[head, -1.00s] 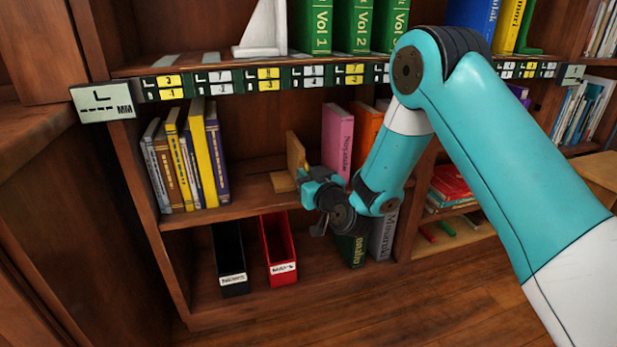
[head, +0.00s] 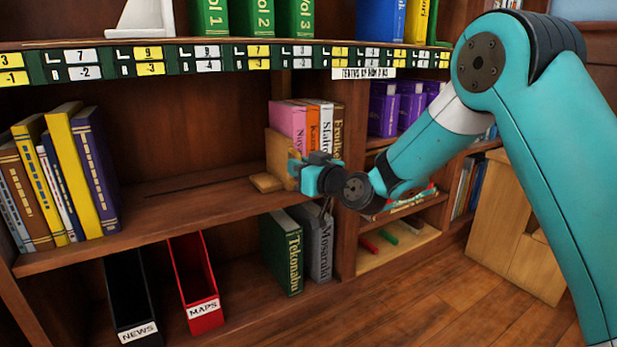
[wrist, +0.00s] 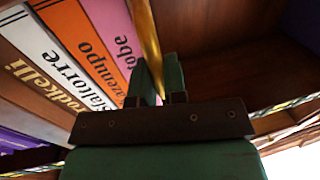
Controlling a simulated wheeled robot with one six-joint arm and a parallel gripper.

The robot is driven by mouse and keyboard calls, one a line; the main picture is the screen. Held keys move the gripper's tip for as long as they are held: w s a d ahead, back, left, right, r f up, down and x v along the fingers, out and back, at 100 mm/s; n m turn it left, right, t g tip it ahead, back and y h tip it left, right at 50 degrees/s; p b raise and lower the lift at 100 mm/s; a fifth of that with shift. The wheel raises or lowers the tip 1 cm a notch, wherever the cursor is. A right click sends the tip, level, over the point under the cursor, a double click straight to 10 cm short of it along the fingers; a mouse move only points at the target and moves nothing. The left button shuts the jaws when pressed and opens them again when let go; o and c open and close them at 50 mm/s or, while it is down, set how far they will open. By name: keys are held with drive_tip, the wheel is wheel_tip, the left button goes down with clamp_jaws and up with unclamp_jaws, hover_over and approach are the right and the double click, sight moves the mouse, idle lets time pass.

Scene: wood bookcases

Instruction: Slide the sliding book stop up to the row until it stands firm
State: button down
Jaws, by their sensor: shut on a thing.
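The sliding book stop (head: 279,158) is a light wooden upright plate with a low foot on the middle shelf. It stands upright at the left end of a row of books (head: 318,122): pink, orange, white and brown. In the wrist view the stop (wrist: 147,38) shows edge-on, close beside the pink book (wrist: 108,25); I cannot tell if they touch all along. My gripper (head: 298,172) is shut on the stop's upright from the front. Its green fingers (wrist: 159,80) show on either side of the plate. My gripper hides part of the books' lower ends.
Bare shelf (head: 190,205) lies left of the stop, up to a group of leaning books (head: 65,175). Below stand a black file (head: 130,300), a red file (head: 195,285) and two large books (head: 297,245). A label rail (head: 215,62) edges the shelf above.

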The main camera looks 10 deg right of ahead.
drive_tip(key=shift+d+f, duration=0.2)
drive_tip(key=shift+d, duration=0.15)
drive_tip(key=shift+w, duration=0.1)
drive_tip(key=c, duration=1.2)
unclamp_jaws()
drive_tip(key=shift+d, duration=0.15)
drive_tip(key=shift+r, duration=0.1)
drive_tip(key=b+v, duration=0.3)
drive_tip(key=v, duration=1.4)
